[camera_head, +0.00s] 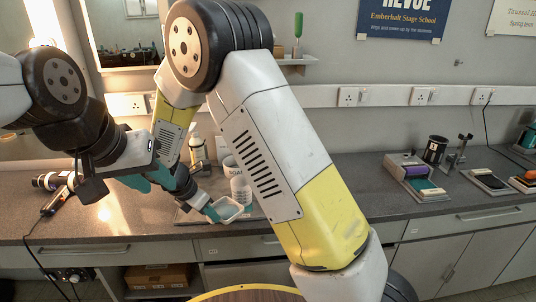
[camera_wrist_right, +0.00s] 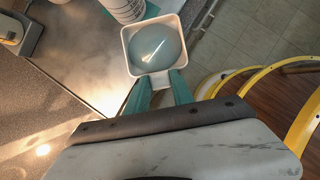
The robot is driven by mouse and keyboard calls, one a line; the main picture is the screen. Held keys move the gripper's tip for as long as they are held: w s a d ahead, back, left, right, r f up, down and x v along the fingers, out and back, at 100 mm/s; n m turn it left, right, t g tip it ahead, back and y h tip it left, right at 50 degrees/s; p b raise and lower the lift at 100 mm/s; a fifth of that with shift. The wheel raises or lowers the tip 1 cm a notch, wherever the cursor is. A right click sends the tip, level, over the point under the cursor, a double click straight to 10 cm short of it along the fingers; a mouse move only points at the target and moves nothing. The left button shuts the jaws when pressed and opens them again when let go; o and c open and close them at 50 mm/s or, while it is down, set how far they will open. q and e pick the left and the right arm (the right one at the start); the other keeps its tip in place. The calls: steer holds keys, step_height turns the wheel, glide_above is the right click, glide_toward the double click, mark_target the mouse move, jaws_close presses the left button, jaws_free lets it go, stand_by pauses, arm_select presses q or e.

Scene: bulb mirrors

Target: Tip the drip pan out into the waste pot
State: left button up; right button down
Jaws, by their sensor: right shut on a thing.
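The drip pan (camera_head: 228,210) is a small white square pan with a tab handle, in the head view at the counter's front. In the right wrist view the pan (camera_wrist_right: 154,48) holds grey-blue liquid and looks roughly level. My right gripper (camera_head: 210,212) is shut on its tab; its teal fingers (camera_wrist_right: 160,92) also show in the wrist view. A white pot (camera_head: 240,188) stands just behind the pan, and a pot with dark lettering (camera_head: 230,163) stands behind that; I cannot tell which is the waste pot. My left gripper (camera_head: 137,183) hangs left of the pan, its fingers partly hidden.
A metal tray (camera_head: 184,218) lies under the pots on the grey counter. A white bottle (camera_head: 198,150) stands behind. A dark cylindrical tool (camera_head: 50,181) lies at left.

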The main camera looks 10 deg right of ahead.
steer(key=d+f+m+g+y, duration=0.2)
steer(key=d+m+g, duration=0.6)
steer(key=d+m, duration=1.6)
steer(key=shift+w+f+m+g+y, duration=0.2)
steer(key=shift+m+g+y, duration=0.1)
steer(key=shift+m+y, duration=0.75)
